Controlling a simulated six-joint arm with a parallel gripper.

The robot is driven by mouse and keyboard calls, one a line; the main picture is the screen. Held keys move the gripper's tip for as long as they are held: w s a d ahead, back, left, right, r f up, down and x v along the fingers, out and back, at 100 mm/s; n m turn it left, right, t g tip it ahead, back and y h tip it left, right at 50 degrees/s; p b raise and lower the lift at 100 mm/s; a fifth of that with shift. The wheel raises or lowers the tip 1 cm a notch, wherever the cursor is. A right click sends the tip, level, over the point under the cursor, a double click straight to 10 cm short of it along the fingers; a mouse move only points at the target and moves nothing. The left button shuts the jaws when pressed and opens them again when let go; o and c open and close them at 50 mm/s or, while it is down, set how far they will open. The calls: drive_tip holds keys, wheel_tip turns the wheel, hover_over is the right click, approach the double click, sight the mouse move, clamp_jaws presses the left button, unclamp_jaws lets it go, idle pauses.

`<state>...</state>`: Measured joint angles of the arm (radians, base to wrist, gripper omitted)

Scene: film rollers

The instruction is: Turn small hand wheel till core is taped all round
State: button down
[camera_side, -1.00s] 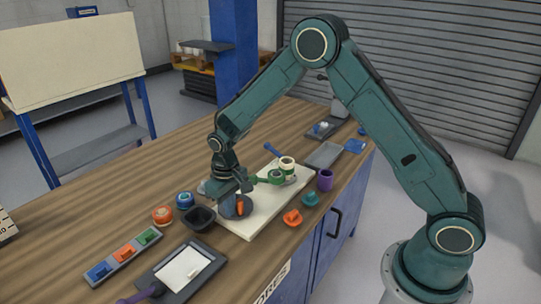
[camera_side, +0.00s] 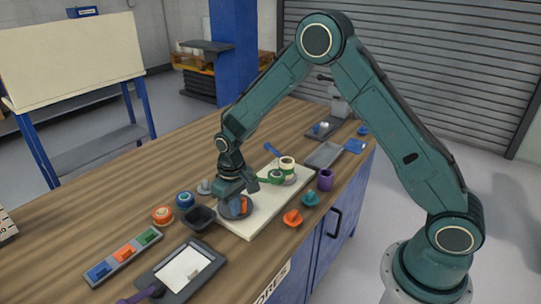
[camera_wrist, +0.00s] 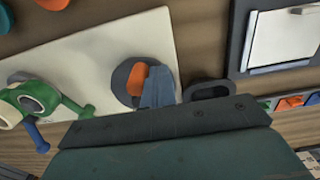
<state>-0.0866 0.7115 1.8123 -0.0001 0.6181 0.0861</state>
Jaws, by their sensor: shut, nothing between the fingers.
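The small hand wheel is a grey disc (camera_side: 228,212) with an upright orange handle (camera_side: 243,204) at the near end of a cream board (camera_side: 262,219). In the wrist view the orange handle (camera_wrist: 137,78) stands on the disc (camera_wrist: 121,82). My gripper (camera_wrist: 157,88) is shut and empty, its fingertips right beside the handle; I cannot tell whether they touch it. In the side view my gripper (camera_side: 238,196) hides part of the wheel. A green roller part (camera_side: 277,177) and a cream roll (camera_side: 287,164) stand farther along the board. The tape around the core is too small to judge.
A teal piece (camera_side: 310,199), an orange piece (camera_side: 292,218) and a purple cup (camera_side: 325,180) line the right side. A dark-framed pad (camera_side: 203,264) lies in front.

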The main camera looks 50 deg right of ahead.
drive_tip(key=shift+d, duration=0.1)
drive_tip(key=shift+s+d, duration=0.35)
idle(0.5)
drive_tip(key=shift+s+d, duration=0.25)
drive_tip(key=shift+d, duration=0.4)
drive_tip(key=shift+s+d, duration=0.15)
drive_tip(key=shift+d, duration=0.5)
idle(0.3)
